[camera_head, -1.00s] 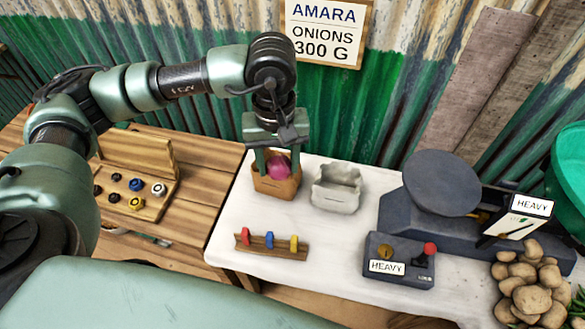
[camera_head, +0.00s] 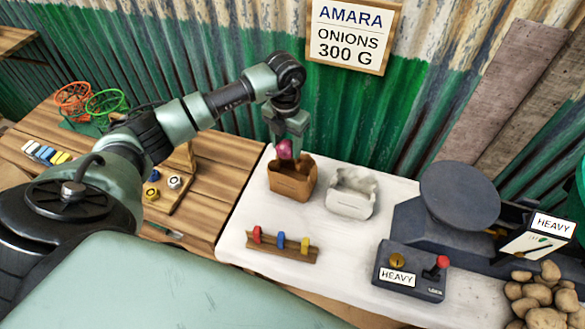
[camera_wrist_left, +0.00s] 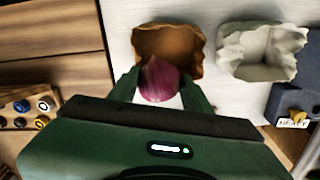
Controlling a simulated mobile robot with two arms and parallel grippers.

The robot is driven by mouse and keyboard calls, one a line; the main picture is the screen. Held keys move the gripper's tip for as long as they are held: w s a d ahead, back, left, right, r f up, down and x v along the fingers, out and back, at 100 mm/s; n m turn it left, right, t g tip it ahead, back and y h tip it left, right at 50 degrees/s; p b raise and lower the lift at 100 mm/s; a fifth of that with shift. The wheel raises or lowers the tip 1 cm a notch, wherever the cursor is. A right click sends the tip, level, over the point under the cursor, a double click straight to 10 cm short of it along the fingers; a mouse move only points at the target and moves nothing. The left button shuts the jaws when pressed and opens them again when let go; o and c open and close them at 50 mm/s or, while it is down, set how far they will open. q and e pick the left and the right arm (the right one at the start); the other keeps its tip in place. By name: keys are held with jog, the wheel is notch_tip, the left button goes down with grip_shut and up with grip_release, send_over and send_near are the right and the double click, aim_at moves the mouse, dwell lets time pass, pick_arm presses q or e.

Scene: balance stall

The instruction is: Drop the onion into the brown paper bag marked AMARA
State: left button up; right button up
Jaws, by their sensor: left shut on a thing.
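The purple-red onion (camera_head: 284,149) is held between the fingers of my left gripper (camera_head: 286,146), which is shut on it. The brown paper bag (camera_head: 292,184) stands open-topped on the white counter; no writing is legible on it. In the head view the onion is above the bag's rear left rim. In the left wrist view, the onion (camera_wrist_left: 160,82) overlaps one edge of the bag's opening (camera_wrist_left: 168,42), with the fingers on both sides. The inside of the bag is mostly hidden in the head view. My right gripper is not in view.
A white paper bag (camera_head: 352,193) stands right of the brown one. A rack with coloured pegs (camera_head: 281,246), a control box reading HEAVY (camera_head: 409,272) and a dark scale (camera_head: 459,196) share the counter. A sign (camera_head: 351,36) reading AMARA ONIONS 300 G hangs behind.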

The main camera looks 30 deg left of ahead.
pick_arm(q)
notch_tip(320, 180, down, 6)
jog(key=b, duration=0.3)
jog(key=shift+r, duration=0.2)
jog(key=o, duration=1.4)
jog(key=shift+o, duration=0.2)
jog(key=shift+r, duration=0.1)
notch_tip(320, 180, up, 8)
jog(key=shift+f+b, duration=0.15)
jog(key=shift+b, duration=0.85)
